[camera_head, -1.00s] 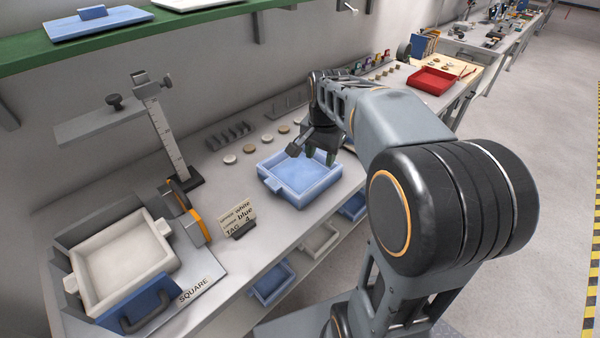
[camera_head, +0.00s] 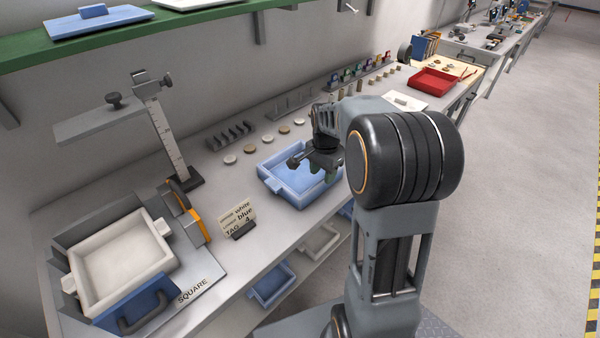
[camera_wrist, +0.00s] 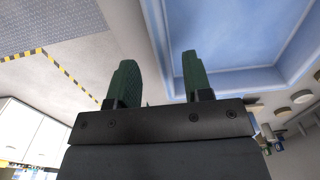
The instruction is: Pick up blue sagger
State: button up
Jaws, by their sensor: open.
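The blue sagger (camera_head: 285,186) is a square, shallow, open tray with small side handles, and it sits on the grey bench in the head view. My gripper (camera_head: 322,176) is at the sagger's right side, its fingers close to the right wall and partly hidden by my arm. In the wrist view the blue sagger (camera_wrist: 225,45) fills the upper right. The two green fingers of my gripper (camera_wrist: 160,80) stand apart with nothing held between them. The sagger's near wall runs between the fingertips in the picture; whether they touch it I cannot tell.
A white sagger (camera_head: 118,262) sits in a square fixture at the left. A label card (camera_head: 238,218) stands left of the blue sagger. A height gauge (camera_head: 165,130) and round discs (camera_head: 248,146) are behind. A red tray (camera_head: 434,83) lies farther along the bench.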

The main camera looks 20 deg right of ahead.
aim_at(322, 180)
jog(key=shift+f, duration=2.15)
jog(key=shift+c, duration=0.4)
grip_shut()
jog(key=shift+w+r, duration=0.1)
